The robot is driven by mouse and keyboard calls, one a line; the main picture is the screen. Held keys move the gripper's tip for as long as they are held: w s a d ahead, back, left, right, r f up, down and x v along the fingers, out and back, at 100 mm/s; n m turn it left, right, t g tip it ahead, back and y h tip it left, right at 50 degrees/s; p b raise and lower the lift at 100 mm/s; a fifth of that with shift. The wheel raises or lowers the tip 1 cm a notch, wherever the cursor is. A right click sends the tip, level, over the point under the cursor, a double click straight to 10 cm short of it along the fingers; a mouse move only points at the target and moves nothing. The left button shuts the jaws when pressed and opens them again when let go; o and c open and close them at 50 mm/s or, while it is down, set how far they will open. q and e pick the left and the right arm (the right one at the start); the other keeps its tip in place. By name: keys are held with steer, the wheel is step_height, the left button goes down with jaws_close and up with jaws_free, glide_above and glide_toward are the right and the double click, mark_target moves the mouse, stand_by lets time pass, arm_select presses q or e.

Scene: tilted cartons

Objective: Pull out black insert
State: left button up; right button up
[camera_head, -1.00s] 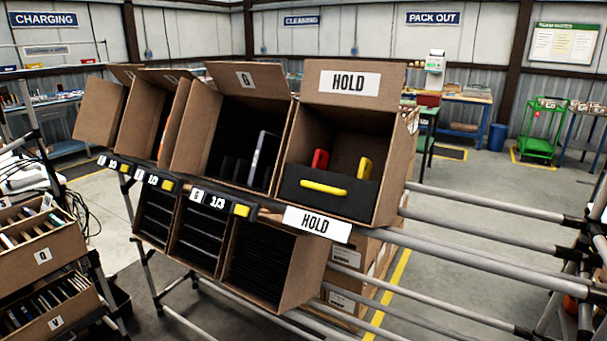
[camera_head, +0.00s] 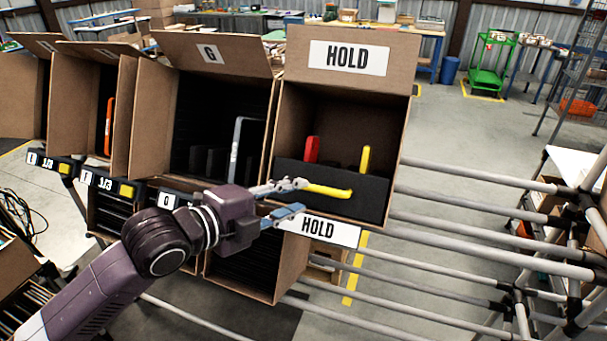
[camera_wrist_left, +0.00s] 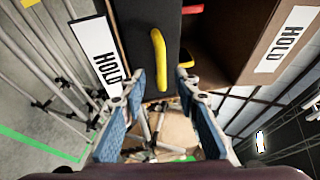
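The black insert (camera_head: 370,192) sits in the HOLD carton (camera_head: 395,130), with a yellow handle (camera_head: 328,190) on its front. A red item (camera_head: 311,150) and a yellow item (camera_head: 365,158) stick up behind its front face. My left gripper (camera_head: 296,198) is open at the left end of the handle. In the left wrist view the blue finger pads (camera_wrist_left: 160,100) are spread to either side of the handle (camera_wrist_left: 159,48), apart from it. The handle's far end reaches beyond the fingertips. My right gripper is not in view.
The G carton (camera_head: 205,60) stands to the left with dark slots and a grey item (camera_head: 236,150). Metal rails (camera_head: 480,175) run to the right. Open floor lies beyond them.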

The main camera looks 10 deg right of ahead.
mark_target(318, 192)
arm_select(q)
steer(key=x, duration=0.1)
steer(key=p+x, duration=0.1)
steer(key=x, duration=0.1)
steer(key=s+x, duration=0.1)
steer(key=x, duration=0.1)
steer(key=shift+w+d+r+p, duration=0.1)
steer(key=shift+d+r+p, duration=0.15)
steer(key=shift+d+p, duration=0.15)
steer(key=shift+p+x, duration=0.3)
steer(key=shift+x, duration=0.9)
steer(key=shift+w+a+f, duration=0.15)
steer(key=shift+f, duration=0.05)
steer(key=shift+c, duration=1.8)
jaws_close()
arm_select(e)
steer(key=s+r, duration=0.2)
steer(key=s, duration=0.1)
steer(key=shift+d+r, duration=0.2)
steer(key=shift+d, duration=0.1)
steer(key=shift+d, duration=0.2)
